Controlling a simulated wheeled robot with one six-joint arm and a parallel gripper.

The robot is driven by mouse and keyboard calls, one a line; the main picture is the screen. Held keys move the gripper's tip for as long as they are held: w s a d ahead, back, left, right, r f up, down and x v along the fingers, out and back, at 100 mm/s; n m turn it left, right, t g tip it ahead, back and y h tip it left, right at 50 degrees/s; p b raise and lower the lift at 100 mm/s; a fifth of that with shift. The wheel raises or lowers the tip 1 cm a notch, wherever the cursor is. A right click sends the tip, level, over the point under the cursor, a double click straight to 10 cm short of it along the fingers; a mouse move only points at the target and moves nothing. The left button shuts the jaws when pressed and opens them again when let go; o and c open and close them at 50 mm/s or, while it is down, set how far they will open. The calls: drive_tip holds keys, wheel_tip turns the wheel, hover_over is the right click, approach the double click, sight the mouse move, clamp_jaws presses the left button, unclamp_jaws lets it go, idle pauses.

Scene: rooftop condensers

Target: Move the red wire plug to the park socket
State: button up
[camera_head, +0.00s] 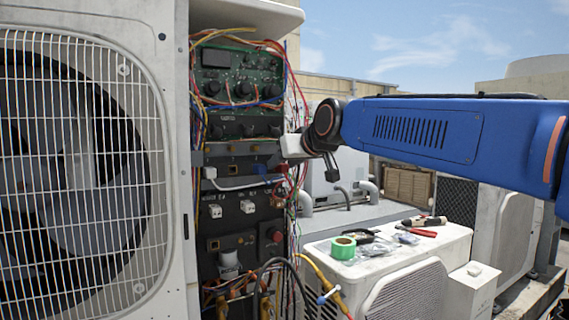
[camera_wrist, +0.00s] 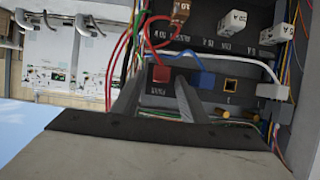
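The red plug (camera_wrist: 161,74) sits in a dark panel row in the wrist view, with red wires close to it. My gripper (camera_wrist: 160,80) is open, its two fingers pointing at the panel on either side of the red plug, with gaps showing between. In the head view my gripper (camera_head: 292,146) is at the panel's right edge; its fingertips and the red plug are not clear there. A square, brass-rimmed empty socket (camera_wrist: 230,86) is in the same row, past the blue plug; it also shows in the head view (camera_head: 233,169). I cannot read which socket is labelled park.
A blue plug (camera_wrist: 203,80) is beside the red one. A white cable ends at a white plug (camera_wrist: 270,90) and arches across the row. Loose wires hang along the panel's right edge. A white unit (camera_head: 385,262) holding green tape (camera_head: 343,248) and tools stands lower right.

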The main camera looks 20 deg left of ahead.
drive_tip(key=v, duration=1.7)
drive_tip(key=s+d+f+m+h, duration=0.1)
drive_tip(key=d+f+m+h, duration=0.15)
drive_tip(key=d+f, duration=0.9)
drive_tip(key=s+d+f+m+h, duration=0.2)
drive_tip(key=d+f+h, duration=0.2)
drive_tip(key=d+f, duration=0.8)
drive_tip(key=s+d+f+m+g+h, duration=0.2)
drive_tip(key=s+d+f, duration=0.7)
drive_tip(key=d+f, duration=0.2)
drive_tip(key=s+d+f+m+g+h, duration=0.2)
drive_tip(key=s+d+f+m, duration=0.1)
drive_tip(key=s+d+f, duration=0.7)
wheel_tip(320, 180, down, 2)
drive_tip(key=shift+d+f, duration=0.15)
drive_tip(key=shift+d, duration=0.6)
drive_tip(key=shift+m, duration=0.25)
